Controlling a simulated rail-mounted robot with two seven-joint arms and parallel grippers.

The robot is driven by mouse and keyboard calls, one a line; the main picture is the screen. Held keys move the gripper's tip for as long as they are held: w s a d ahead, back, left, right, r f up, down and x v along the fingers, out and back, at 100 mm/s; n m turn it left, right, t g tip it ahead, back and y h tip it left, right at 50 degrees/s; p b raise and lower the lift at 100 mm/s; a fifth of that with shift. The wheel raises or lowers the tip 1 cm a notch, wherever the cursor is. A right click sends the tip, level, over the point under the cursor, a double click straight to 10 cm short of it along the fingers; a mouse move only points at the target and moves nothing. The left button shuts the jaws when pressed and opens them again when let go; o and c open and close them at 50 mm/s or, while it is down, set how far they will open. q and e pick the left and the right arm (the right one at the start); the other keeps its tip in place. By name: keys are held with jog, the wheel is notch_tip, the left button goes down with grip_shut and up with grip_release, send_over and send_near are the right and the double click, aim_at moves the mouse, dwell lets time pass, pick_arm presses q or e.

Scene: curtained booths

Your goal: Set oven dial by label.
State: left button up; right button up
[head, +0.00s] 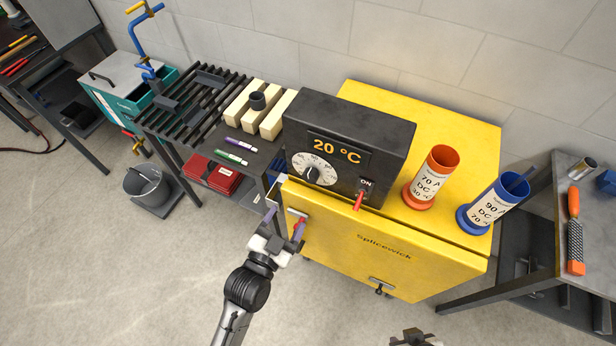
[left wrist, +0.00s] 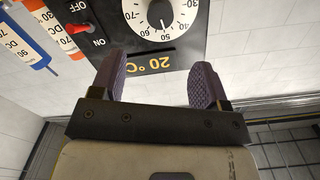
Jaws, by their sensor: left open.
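The yellow oven (head: 390,250) carries a black control box (head: 385,130) reading "20 °C". Its white numbered dial (head: 313,170) has a black knob; it also shows in the left wrist view (left wrist: 140,22), upside down, with the knob's white mark near 50. A red switch lever (head: 359,200) is by "ON". An orange cylinder (head: 432,178) labelled 70 A DC and a blue cylinder (head: 493,204) labelled 90 DC stand on the oven. My left gripper (head: 285,220) is open and empty, below the dial and apart from it. My right gripper (head: 413,338) barely shows at the bottom edge.
Left of the oven, a bench holds pale blocks (head: 272,118), markers (head: 232,157) and a slatted rack (head: 190,110). A right-hand bench holds a rasp (head: 575,235). The floor in front is clear.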

aim_at(309, 180)
pick_arm(q)
jog(key=b+x, duration=0.1)
jog(key=x, duration=1.2)
jog(key=shift+w+d, duration=0.1)
jog(key=shift+w, duration=0.05)
jog(key=shift+c, duration=0.3)
